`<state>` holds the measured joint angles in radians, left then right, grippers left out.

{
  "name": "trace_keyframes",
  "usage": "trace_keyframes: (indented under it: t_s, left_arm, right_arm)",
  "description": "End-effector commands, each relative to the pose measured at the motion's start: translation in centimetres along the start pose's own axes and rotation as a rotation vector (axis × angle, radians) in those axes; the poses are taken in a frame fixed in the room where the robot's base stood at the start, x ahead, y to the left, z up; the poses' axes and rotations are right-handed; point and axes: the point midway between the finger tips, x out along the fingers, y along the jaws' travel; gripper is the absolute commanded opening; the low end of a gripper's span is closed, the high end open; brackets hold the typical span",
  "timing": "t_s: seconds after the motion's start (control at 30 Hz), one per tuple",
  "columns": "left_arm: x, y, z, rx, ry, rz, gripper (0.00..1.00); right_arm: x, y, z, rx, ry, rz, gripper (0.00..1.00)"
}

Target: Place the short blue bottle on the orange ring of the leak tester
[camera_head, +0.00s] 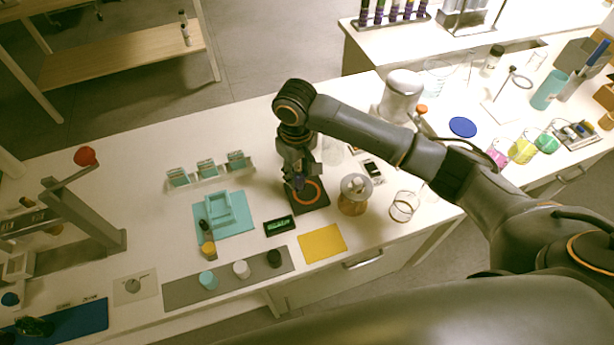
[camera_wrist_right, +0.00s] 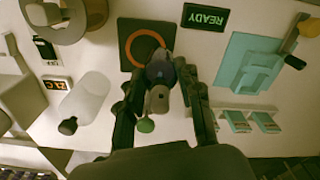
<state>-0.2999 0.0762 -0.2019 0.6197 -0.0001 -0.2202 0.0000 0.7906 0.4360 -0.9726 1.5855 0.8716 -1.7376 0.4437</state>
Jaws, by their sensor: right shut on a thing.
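My right gripper (camera_head: 299,178) points down over the leak tester's dark plate (camera_head: 317,206), which carries the orange ring (camera_head: 318,186). In the right wrist view, my right gripper (camera_wrist_right: 160,88) is shut on the short blue bottle (camera_wrist_right: 159,69), a dark blue body between the fingers. The bottle overlaps the near right edge of the orange ring (camera_wrist_right: 130,59) in that view. I cannot tell whether it touches the plate. In the head view the gripper mostly hides the bottle. The tester's display (camera_wrist_right: 205,17) reads READY. My left gripper is not in view.
A yellow mat (camera_head: 322,243) and a grey strip (camera_head: 225,285) with several small containers lie in front. A teal tray (camera_head: 236,224) is left of the tester.

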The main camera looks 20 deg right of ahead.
Motion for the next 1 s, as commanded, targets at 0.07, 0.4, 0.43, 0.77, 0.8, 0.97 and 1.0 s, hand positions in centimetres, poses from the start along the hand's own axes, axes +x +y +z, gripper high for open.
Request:
trace_keyframes:
  t_s: [0.07,0.4,0.43,0.77,0.8,0.97,1.0]
  left_arm:
    - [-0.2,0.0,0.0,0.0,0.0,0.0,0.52]
    - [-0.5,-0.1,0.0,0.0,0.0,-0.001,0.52]
    - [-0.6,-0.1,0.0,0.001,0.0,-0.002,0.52]
    - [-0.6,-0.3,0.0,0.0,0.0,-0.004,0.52]
    - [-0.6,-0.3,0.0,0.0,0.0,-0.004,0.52]
    - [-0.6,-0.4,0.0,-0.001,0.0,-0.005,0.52]
    - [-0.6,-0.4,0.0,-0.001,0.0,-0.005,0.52]
  right_arm:
    - [1.0,1.1,-0.1,0.004,0.0,0.001,0.01]
    - [4.2,3.0,-0.1,0.002,-0.001,0.0,0.01]
    - [4.7,2.9,-0.1,0.002,0.0,0.0,0.01]
    - [6.4,2.9,-0.2,0.0,0.004,0.001,0.01]
    - [6.4,2.9,-0.2,0.0,0.004,0.001,0.01]
    - [6.7,2.9,-0.2,0.001,0.003,0.0,0.01]
    - [6.7,2.9,-0.2,0.001,0.003,0.001,0.41]
